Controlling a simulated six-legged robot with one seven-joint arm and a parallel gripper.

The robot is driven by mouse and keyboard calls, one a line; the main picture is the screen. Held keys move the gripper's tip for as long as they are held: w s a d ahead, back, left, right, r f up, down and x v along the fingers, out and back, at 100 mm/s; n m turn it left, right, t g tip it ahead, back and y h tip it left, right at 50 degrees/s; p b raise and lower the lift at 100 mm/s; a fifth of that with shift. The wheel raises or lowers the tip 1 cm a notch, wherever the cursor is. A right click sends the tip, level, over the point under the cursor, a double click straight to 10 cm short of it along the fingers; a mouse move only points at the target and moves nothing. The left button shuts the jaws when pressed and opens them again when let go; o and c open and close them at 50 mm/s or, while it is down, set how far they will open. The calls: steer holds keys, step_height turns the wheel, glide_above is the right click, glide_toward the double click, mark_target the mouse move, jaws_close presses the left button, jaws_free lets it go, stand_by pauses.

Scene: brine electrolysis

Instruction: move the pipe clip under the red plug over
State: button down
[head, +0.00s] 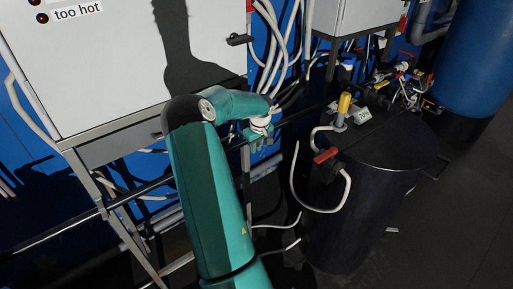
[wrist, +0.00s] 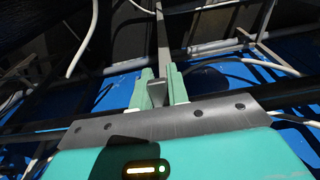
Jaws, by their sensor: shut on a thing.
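The red plug (head: 326,155) sits on a dark fitting at the near left rim of the black tank, with a pale hose curving from it. My gripper (head: 258,140) is left of the red plug, apart from it, by the frame below the grey cabinet. In the wrist view its two green fingers (wrist: 159,91) are closed around a small grey piece (wrist: 157,96), which seems to be the pipe clip. Its shape is mostly hidden between the fingers. I cannot make out the pipe clip in the head view.
The black tank (head: 345,225) stands right of my arm, with a yellow-topped fitting (head: 344,103) on its lid. A grey cabinet (head: 130,60) on a metal frame is at the left. Loose pale hoses (head: 294,180) hang between cabinet and tank. Dark floor is clear at the right.

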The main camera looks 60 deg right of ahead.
steer(key=shift+w+d+r+g+y, duration=0.1)
steer(key=shift+g+y, duration=0.2)
steer(key=shift+g, duration=0.3)
steer(key=shift+r+g+y, duration=0.1)
steer(key=shift+g+y, duration=0.2)
steer(key=shift+g, duration=0.3)
steer(key=c, duration=1.4)
jaws_free()
steer(key=shift+o, duration=0.2)
steer(key=shift+r, duration=0.1)
